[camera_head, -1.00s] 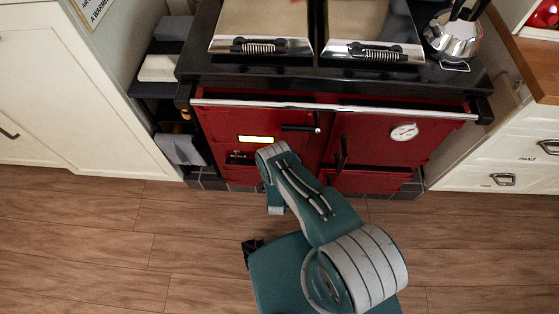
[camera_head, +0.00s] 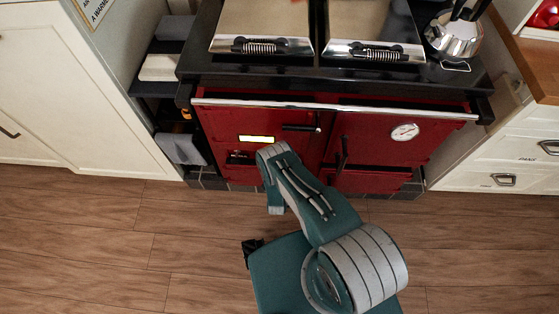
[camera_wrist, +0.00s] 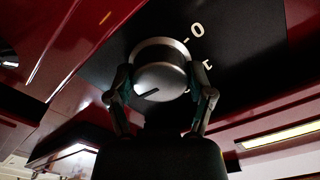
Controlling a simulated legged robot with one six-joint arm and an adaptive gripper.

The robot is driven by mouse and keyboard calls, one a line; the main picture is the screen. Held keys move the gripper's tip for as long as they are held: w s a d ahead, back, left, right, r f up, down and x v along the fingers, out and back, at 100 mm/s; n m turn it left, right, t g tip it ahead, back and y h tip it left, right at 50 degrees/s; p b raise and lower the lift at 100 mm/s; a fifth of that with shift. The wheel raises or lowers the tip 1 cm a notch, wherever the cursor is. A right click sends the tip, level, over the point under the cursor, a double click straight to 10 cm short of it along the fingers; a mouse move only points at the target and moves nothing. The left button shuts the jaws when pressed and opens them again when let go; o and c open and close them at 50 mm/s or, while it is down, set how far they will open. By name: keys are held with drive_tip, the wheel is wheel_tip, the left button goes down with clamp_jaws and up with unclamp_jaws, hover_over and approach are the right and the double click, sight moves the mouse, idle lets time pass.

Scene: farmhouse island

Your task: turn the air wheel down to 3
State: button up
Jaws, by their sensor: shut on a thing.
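The air wheel (camera_wrist: 160,82) is a round silvery knob with a dark pointer line, on a black plate (camera_wrist: 245,50) in the wrist view. White marks, "0" and what looks like "E", show on the plate to the wheel's upper right. The pointer line slants to the lower left; the figure it points at is not readable. My gripper (camera_wrist: 160,92) has one finger on each side of the wheel and is shut on it. In the head view my arm hides the wheel and gripper; the black plate shows partly on the red range (camera_head: 240,157).
A door handle (camera_head: 342,155), a dial gauge (camera_head: 404,132) and a long steel rail (camera_head: 330,107) are on the range front. A grey cloth (camera_head: 180,149) hangs at left. The wooden floor is clear.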

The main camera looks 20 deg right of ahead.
drive_tip(key=n, duration=0.4)
drive_tip(key=shift+d, duration=0.1)
drive_tip(key=shift+w+n, duration=0.1)
drive_tip(key=shift+n, duration=1.9)
drive_tip(key=shift+r, duration=0.1)
drive_tip(key=o, duration=1.1)
drive_tip(key=v, duration=0.7)
drive_tip(key=shift+s, duration=0.25)
